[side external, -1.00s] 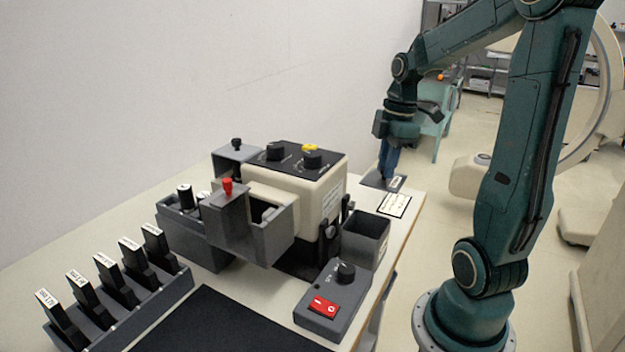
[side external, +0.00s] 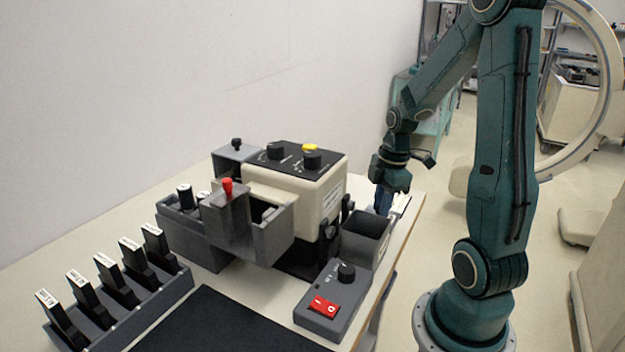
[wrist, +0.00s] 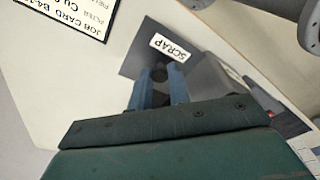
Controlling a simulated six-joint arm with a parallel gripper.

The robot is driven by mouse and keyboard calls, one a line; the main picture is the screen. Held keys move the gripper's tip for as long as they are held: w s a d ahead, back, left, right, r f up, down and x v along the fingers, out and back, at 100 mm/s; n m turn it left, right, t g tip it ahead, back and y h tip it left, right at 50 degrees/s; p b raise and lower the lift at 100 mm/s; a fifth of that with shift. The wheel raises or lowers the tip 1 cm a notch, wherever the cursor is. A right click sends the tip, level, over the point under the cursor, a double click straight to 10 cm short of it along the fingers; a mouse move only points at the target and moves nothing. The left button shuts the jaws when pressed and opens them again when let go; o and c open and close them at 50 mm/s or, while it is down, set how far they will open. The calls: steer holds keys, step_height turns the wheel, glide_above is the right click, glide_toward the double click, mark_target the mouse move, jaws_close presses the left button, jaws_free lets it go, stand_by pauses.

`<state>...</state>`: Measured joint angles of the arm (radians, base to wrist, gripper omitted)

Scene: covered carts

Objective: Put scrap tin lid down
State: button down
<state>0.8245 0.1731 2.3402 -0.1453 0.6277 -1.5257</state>
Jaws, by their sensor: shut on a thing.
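The scrap tin lid (wrist: 142,48) is a flat dark grey square with a white SCRAP label. In the wrist view my gripper (wrist: 159,88) has its two blue fingers shut on the lid's dark knob. In the side view my gripper (side external: 383,207) points down just behind the open grey tin (side external: 352,247). The lid is mostly hidden there by the gripper and tin. I cannot tell whether it touches the table. The tin shows in part to the right of the lid in the wrist view.
A white job card (wrist: 75,15) lies beside the lid. The cream machine (side external: 325,195) with knobs stands left of the gripper. A control box (side external: 325,310) with a red switch is in front of the tin. The table's right edge (side external: 408,225) is close.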

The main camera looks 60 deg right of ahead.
steer(key=shift+f, duration=1.55)
steer(key=shift+f, duration=0.1)
steer(key=c, duration=1.3)
jaws_free()
steer(key=shift+s+d+r, duration=0.15)
steer(key=shift+r, duration=1.9)
steer(key=shift+s+d+r, duration=0.2)
steer(key=shift+r, duration=1.8)
steer(key=shift+s+d+r, duration=0.15)
steer(key=shift+r, duration=1.9)
steer(key=shift+a, duration=0.1)
